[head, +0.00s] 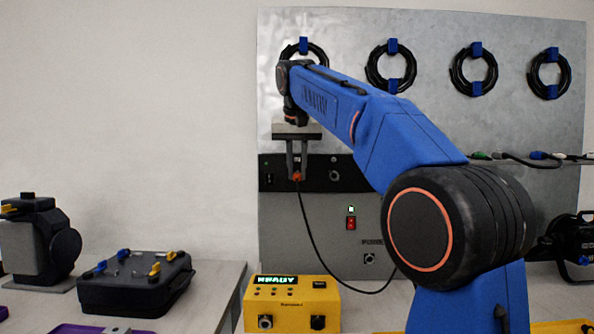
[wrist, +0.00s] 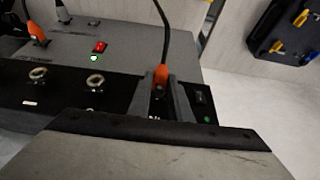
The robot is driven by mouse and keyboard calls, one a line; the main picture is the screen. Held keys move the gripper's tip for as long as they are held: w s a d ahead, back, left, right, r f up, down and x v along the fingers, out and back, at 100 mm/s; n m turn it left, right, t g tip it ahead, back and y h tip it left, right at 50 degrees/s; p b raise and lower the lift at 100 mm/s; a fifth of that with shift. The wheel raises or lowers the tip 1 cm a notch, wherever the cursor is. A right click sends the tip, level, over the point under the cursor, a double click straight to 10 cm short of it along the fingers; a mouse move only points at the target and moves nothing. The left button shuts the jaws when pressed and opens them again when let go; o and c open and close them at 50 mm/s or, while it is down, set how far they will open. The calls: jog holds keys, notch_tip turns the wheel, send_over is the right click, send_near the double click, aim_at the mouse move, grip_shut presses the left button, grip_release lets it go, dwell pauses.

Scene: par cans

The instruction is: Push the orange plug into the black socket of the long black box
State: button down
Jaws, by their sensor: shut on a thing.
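The orange plug (head: 297,176) is between the two fingers of my gripper (head: 297,172), in front of the left part of the long black box (head: 316,164). Its black cable hangs down and curves right. In the wrist view the plug (wrist: 161,74) sits between the fingers of my gripper (wrist: 160,84), its cable running up. The box (wrist: 60,92) is right at the fingers, with round metal sockets to the left. The socket at the plug is mostly hidden by the fingers and plug. I cannot tell whether the plug's tip is inside it.
Below the box are a red switch (head: 351,223) and a green light (head: 351,209). A yellow box (head: 290,303) stands on the bench. A black case (head: 135,283) lies at left. Coiled cables hang on the metal panel (head: 430,120). Another orange plug (wrist: 37,30) shows in the wrist view.

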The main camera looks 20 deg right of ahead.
jog(key=shift+w+d, duration=0.15)
jog(key=shift+w, duration=0.25)
dwell(0.3)
jog(key=c, duration=1.5)
grip_release()
jog(key=shift+c, duration=0.2)
jog(key=shift+s+r, duration=0.1)
